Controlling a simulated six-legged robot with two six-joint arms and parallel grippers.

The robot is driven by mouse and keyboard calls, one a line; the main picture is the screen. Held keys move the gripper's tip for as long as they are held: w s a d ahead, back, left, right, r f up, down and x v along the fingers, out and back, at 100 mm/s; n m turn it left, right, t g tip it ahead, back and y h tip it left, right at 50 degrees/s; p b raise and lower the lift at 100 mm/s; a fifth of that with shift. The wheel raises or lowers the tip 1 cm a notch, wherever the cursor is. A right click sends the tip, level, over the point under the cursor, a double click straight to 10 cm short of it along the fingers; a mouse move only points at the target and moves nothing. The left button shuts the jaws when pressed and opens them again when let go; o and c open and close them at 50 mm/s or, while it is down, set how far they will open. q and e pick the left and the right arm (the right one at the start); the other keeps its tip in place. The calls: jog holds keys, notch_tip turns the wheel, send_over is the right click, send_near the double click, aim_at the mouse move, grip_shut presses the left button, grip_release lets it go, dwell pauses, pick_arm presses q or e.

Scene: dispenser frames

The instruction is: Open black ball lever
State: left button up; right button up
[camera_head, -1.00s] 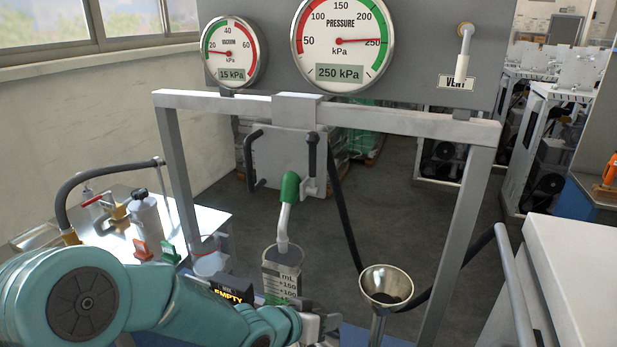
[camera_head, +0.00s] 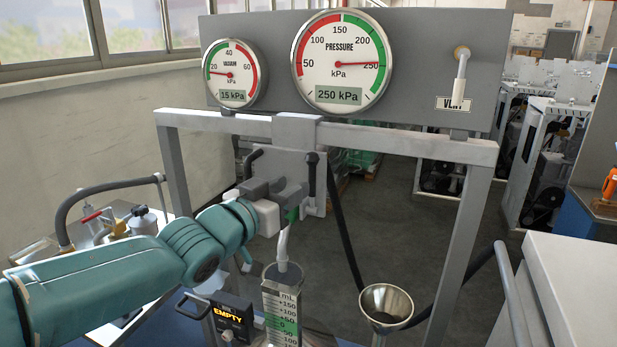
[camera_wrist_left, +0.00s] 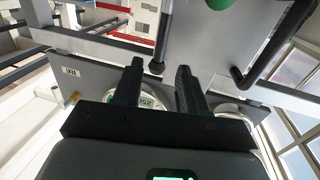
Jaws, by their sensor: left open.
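The black ball lever (camera_head: 312,158) stands upright at the right side of the grey plate (camera_head: 318,205) under the crossbar. In the left wrist view its black ball (camera_wrist_left: 156,69) shows between and beyond the fingertips, at the end of a dark rod. My left gripper (camera_head: 297,191) is open and empty in front of the plate, just below and left of the ball. In the left wrist view my gripper (camera_wrist_left: 160,72) has its two black fingers apart. I cannot tell whether they touch the lever. The green spout handle (camera_head: 293,214) is partly hidden behind my gripper. My right gripper is not in view.
A bent black handle (camera_head: 251,161) is at the plate's left side. Below are a measuring cylinder (camera_head: 281,305), an EMPTY sign box (camera_head: 233,316) and a metal funnel (camera_head: 386,303) with a black hose. Gauges (camera_head: 340,64) stand above the crossbar.

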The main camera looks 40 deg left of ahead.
aim_at(310, 174)
pick_arm(q)
jog(key=w, duration=0.3)
jog(key=w+p, duration=0.1)
jog(key=w, duration=0.2)
jog(key=shift+a+r, duration=0.15)
jog(key=shift+w, duration=0.6)
jog(key=shift+s, duration=0.1)
jog(key=shift+c, duration=0.3)
grip_shut()
